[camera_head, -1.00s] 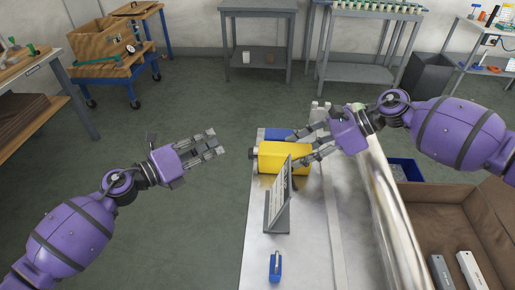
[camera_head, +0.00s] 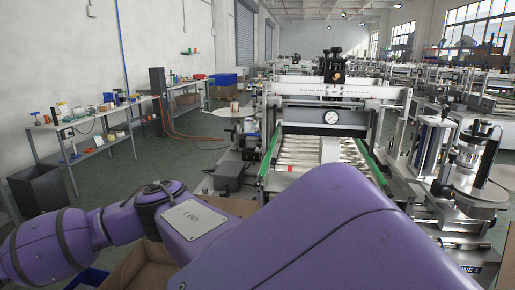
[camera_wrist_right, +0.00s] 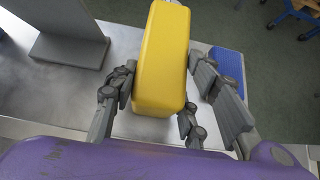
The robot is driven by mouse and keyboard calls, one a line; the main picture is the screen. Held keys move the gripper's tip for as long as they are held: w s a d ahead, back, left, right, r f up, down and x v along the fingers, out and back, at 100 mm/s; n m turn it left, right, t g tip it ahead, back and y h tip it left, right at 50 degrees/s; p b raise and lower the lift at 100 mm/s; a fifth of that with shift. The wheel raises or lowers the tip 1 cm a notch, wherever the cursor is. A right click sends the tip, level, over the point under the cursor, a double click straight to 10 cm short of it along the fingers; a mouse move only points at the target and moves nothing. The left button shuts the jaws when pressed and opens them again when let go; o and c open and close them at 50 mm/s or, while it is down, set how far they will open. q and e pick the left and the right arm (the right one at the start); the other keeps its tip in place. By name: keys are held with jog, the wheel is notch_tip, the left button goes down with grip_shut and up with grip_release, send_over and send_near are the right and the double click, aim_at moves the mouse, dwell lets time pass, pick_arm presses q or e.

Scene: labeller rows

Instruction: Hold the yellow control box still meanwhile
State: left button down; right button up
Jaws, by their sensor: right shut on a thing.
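The yellow control box (camera_wrist_right: 162,60) is in the right wrist view, standing over the grey metal table top (camera_wrist_right: 65,104). My right gripper (camera_wrist_right: 158,108) has its grey fingers on both sides of the box and is shut on it. The lower end of the box lies between the fingers; its far end reaches the top edge of the picture. The head view does not show the box or either gripper; a purple arm of mine fills its lower part. My left gripper is out of view.
In the right wrist view a grey stand (camera_wrist_right: 72,38) is left of the box and a blue object (camera_wrist_right: 228,66) is right of it. The head view shows a labelling machine (camera_head: 325,130) ahead and a bench (camera_head: 90,130) with small items along the left wall.

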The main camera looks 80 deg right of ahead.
jog(key=o, duration=1.2)
jog(key=shift+o, duration=0.2)
